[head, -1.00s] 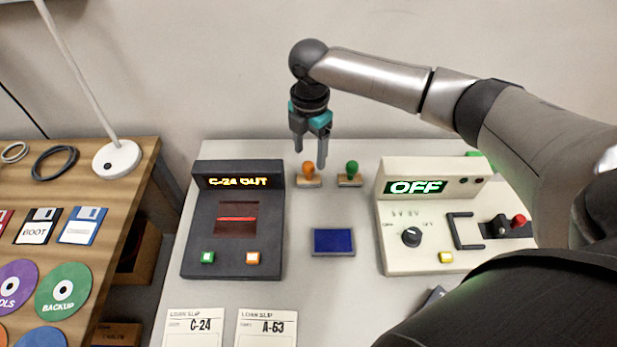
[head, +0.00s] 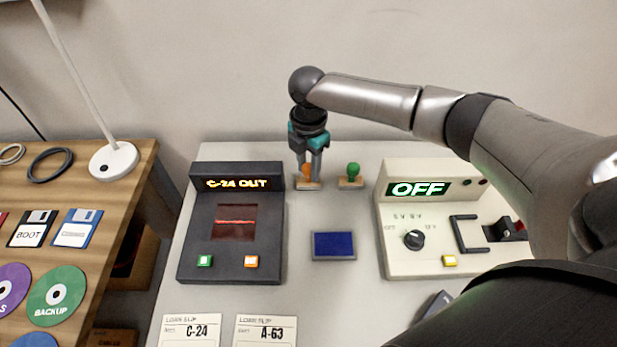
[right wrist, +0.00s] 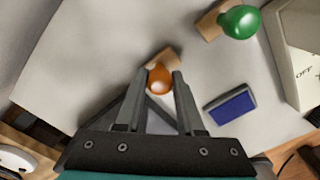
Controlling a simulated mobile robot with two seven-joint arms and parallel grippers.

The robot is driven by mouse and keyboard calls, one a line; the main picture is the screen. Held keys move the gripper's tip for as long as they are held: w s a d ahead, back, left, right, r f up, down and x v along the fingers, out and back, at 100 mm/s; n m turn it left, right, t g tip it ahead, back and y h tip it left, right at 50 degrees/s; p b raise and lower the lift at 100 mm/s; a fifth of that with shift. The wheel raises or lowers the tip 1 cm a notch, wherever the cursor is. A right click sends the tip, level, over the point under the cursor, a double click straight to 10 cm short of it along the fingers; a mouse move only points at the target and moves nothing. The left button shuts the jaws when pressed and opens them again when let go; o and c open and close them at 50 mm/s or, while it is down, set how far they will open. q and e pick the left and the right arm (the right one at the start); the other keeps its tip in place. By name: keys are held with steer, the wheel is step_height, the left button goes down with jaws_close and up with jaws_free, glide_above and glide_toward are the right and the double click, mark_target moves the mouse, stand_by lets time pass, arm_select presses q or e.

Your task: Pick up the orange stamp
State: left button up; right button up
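The orange stamp (head: 306,172) stands upright on the grey table behind the blue ink pad, its round orange handle on a wooden base. My right gripper (head: 309,176) points down over it with one finger on each side of the handle. In the right wrist view the orange handle (right wrist: 160,79) lies between the tips of the right gripper (right wrist: 160,78); the fingers look very near it, but I cannot tell whether they touch. The fingers partly hide the stamp in the head view. My left gripper is not in view.
A green stamp (head: 352,174) stands just right of the orange one. The blue ink pad (head: 334,245) lies in front. A dark console (head: 265,220) stands left, and a cream control box (head: 400,262) right. Loan slips (head: 190,330) lie at the front.

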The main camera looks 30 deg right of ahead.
mark_target(309, 166)
jaws_close()
steer(key=shift+r, duration=0.15)
step_height(309, 166, up, 20)
steer(key=p, duration=0.4)
steer(key=shift+p, duration=0.35)
